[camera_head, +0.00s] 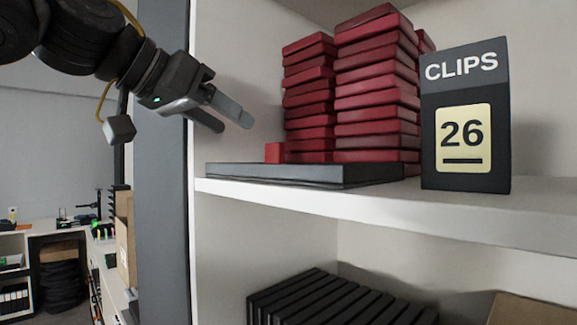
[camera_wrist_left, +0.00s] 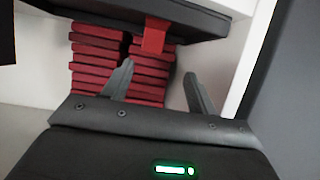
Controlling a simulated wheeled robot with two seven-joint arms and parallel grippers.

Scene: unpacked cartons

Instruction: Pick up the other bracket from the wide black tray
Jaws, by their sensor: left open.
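The wide black tray (camera_head: 275,174) lies on the white shelf. A small bright red piece, apparently the bracket (camera_head: 274,152), stands at its left end, beside the stacks of dark red boxes. In the left wrist view, the bracket (camera_wrist_left: 154,38) shows at the edge of the tray (camera_wrist_left: 195,17), beyond and between my fingertips. My left gripper (camera_head: 232,123) is open and empty, above and to the left of the bracket, apart from it. The underside of the bracket is hidden. My right gripper is not in view.
Tall stacks of dark red boxes (camera_head: 375,90) rise behind the tray. A black CLIPS 26 sign box (camera_head: 465,120) stands at the right on the shelf (camera_head: 400,197). A grey upright panel (camera_head: 162,200) borders the shelf at the left. Black items (camera_head: 330,300) sit below.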

